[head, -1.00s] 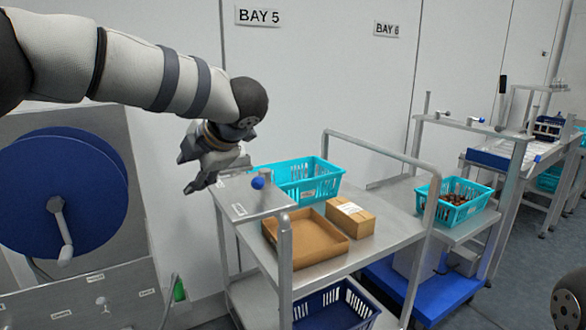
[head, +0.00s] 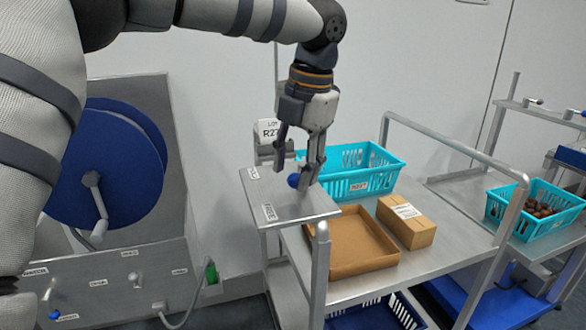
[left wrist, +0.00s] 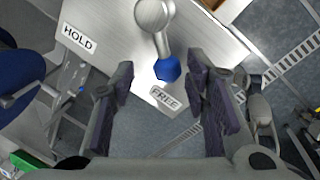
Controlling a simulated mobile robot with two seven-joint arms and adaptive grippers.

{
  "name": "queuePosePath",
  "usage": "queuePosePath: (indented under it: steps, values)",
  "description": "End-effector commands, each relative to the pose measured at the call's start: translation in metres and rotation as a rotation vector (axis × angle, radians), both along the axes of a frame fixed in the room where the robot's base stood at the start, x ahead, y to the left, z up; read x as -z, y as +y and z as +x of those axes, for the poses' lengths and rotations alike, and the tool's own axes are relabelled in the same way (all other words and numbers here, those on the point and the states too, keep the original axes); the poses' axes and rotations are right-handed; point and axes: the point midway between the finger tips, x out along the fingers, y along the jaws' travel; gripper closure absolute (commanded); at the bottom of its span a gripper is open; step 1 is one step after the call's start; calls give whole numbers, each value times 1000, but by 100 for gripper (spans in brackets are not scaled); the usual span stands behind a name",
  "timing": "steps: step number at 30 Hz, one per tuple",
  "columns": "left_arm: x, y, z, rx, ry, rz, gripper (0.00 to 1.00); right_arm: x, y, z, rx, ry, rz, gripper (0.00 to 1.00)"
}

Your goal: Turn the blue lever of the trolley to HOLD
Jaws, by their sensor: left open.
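The trolley (head: 412,268) has a metal plate (head: 305,207) at its near left corner. On it sits a lever with a blue knob (head: 294,180). In the left wrist view, the lever's blue knob (left wrist: 167,70) points at the FREE label (left wrist: 168,102). The HOLD label (left wrist: 78,38) is at upper left there. My left gripper (head: 297,170) points down over the plate, open, with its fingers on either side of the knob. In the left wrist view, floor shows between my left gripper's fingers (left wrist: 160,82), and nothing is gripped. My right gripper is not in view.
A turquoise basket (head: 385,172), an open cardboard tray (head: 372,262) and a closed carton (head: 408,228) stand on the trolley. A rail (head: 450,147) rises behind them. A machine with a blue disc (head: 135,165) stands left. A basket of dates (head: 520,224) is right.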

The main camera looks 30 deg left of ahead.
Motion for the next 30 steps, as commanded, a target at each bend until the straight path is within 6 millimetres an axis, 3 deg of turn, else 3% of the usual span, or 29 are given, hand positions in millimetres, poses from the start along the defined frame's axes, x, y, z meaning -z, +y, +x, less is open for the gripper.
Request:
queuePosePath:
  steps: [11, 16, 17, 30]
  values:
    - [11, 2, 0, 1, 0, 1, 60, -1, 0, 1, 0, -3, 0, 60]
    - [10, 2, 0, 1, -1, 1, 98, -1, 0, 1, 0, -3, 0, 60]
    - [10, 2, 0, 1, -1, 1, 100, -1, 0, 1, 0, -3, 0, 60]
    - [9, 3, 1, 7, -4, 2, 100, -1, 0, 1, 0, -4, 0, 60]
